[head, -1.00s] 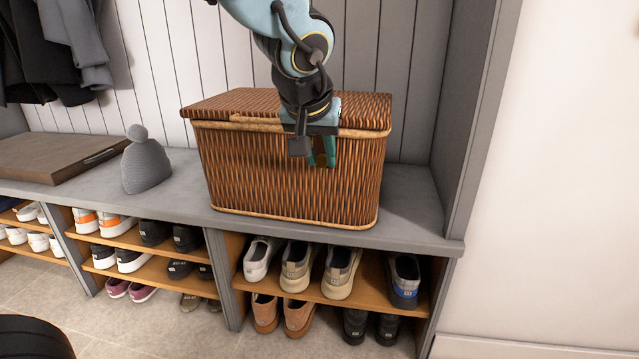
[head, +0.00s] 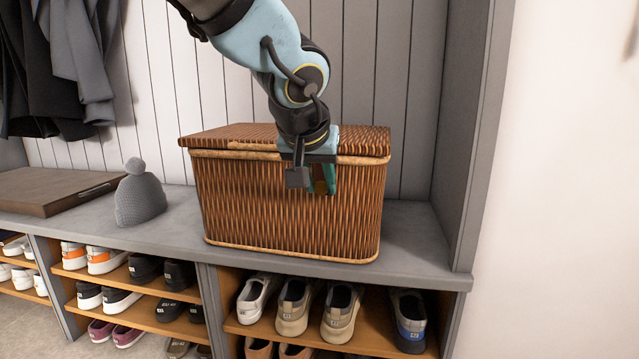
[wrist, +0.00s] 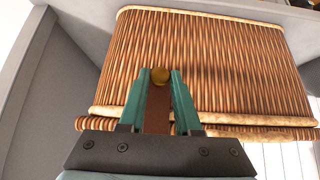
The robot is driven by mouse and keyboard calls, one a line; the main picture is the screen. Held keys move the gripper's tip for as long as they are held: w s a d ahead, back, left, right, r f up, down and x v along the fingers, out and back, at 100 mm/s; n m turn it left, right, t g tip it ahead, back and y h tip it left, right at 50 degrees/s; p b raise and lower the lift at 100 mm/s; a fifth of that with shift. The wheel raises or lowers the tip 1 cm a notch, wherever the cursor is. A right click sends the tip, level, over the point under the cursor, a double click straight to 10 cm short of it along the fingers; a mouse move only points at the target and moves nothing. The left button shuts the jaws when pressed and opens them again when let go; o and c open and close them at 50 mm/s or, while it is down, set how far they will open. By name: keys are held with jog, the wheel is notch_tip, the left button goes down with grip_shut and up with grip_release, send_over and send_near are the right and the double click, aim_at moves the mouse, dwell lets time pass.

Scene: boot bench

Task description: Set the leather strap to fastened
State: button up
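A brown wicker basket (head: 255,205) stands on the bench with its lid (head: 240,136) down. It also shows in the wrist view (wrist: 235,70). The brown leather strap (wrist: 158,112) hangs at the middle of its front, between my fingers. My gripper (head: 322,182) points down at the lid's front edge. Its green fingers (wrist: 160,88) flank the strap closely and look shut on its sides.
The basket sits on a grey bench (head: 410,235) beside an upright side panel (head: 475,130). To its left are a grey knit hat (head: 139,195) and a flat brown case (head: 45,190). Shoes (head: 292,305) fill the shelves below. Dark coats hang at the upper left.

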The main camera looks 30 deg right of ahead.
jog(key=o, duration=0.4)
jog(key=shift+o, duration=0.2)
jog(key=p+v, duration=0.4)
jog(key=v, duration=0.6)
jog(key=shift+s+a+r, duration=0.2)
jog(key=shift+r, duration=0.1)
jog(key=w+a+f+n+y+p, duration=0.2)
jog(key=w+a+f, duration=0.3)
jog(key=w+a, duration=0.2)
jog(key=w+a+f+n+g+y+p, duration=0.15)
jog(key=a+f, duration=0.25)
jog(key=a, duration=0.4)
jog(key=w+a+f+n+g+y+p, duration=0.1)
jog(key=a+f+n, duration=0.25)
jog(key=a, duration=0.55)
jog(key=w+a+f+n+g+y+p, duration=0.1)
jog(key=w+a+f+g, duration=0.1)
jog(key=a+f, duration=0.45)
notch_tip(320, 180, up, 39)
jog(key=a+p, duration=0.1)
jog(key=p, duration=3.5)
jog(key=shift+p, duration=0.4)
